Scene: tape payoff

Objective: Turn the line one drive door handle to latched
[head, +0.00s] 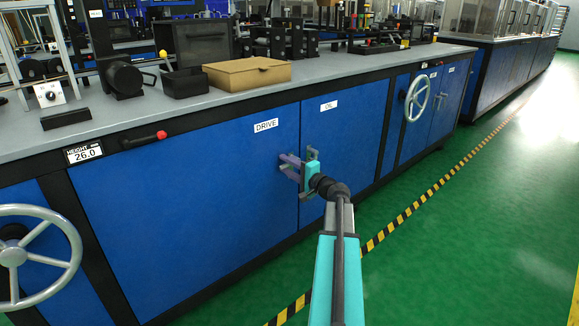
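The blue drive door (225,195), under a white DRIVE label (266,125), looks closed and flush with the cabinet front. My gripper (289,165) is at the door's right edge, by the seam with the oil door (345,135). Two purple-grey prongs reach left from its teal body onto the drive door. The drive door handle is hidden by or merged with the gripper here, so its angle cannot be read. I cannot tell whether the fingers are shut on it. Grey parts show above and below the teal body, perhaps of a handle.
A grey handwheel (417,98) sits to the right and a larger one (12,256) at the lower left. A red-tipped lever (145,140) is by the height display (84,151). A cardboard box (247,74) stands on the worktop. Green floor (460,220) is clear at right.

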